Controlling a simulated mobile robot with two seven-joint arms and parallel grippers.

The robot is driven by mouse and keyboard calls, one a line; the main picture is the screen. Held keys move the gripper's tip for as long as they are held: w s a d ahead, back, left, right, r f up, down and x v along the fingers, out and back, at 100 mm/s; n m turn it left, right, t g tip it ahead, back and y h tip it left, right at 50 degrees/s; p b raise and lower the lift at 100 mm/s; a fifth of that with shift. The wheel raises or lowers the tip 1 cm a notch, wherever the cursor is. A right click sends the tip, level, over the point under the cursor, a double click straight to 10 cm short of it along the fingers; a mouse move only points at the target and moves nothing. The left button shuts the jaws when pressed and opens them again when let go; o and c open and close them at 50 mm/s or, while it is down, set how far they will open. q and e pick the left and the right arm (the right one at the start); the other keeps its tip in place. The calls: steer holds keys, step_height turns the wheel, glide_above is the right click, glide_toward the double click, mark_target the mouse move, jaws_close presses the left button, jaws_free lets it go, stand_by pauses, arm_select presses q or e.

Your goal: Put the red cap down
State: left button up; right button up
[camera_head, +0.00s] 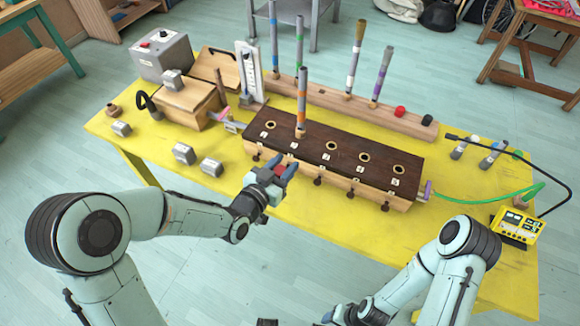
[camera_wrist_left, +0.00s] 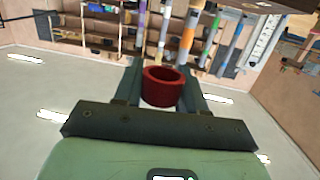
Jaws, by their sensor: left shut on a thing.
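The red cap (camera_head: 280,170) is a small open cup. My left gripper (camera_head: 279,173) is shut on it and holds it in front of the dark-topped wooden box, near the box's front left. In the left wrist view the red cap (camera_wrist_left: 163,88) sits between the two fingers (camera_wrist_left: 163,84), its open rim showing. The dark-topped box (camera_head: 320,145) has a row of round holes, and one striped tube (camera_head: 302,100) stands upright in a hole at its left.
A wooden rail (camera_head: 330,97) behind the box holds upright tubes, a red ball-like piece (camera_head: 400,112) and a black one (camera_head: 427,120). Grey blocks (camera_head: 184,153) lie at left. A yellow device (camera_head: 517,226) with cables stands at right. The yellow table (camera_head: 150,145) is bare at front left.

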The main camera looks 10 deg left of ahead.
arm_select(q)
steer(key=shift+s+a+r+n, duration=0.1)
steer(key=shift+s+r+n, duration=0.05)
steer(key=shift+r+n, duration=0.15)
steer(key=shift+y, duration=0.4)
steer(key=w+d+n+t+y, duration=0.2)
steer(key=w+d+n+y, duration=0.2)
steer(key=w+d+y, duration=0.3)
steer(key=s+a+f+m+g+h, duration=0.25)
steer(key=f+m+g+h, duration=0.75)
steer(key=m+g+h, duration=0.6)
steer(key=w+a+r+n+t+y, duration=0.4)
steer(key=r+n+t, duration=0.4)
steer(key=t, duration=0.4)
steer(key=s+a+f+n+t+y, duration=0.3)
steer(key=s+a+f+n+y, duration=0.5)
steer(key=s+a+f+y, duration=0.2)
step_height(320, 180, down, 3)
steer(key=shift+s+a+r+n+t+y, duration=0.2)
steer(key=shift+s+n+t+y, duration=0.1)
steer(key=shift+y, duration=0.2)
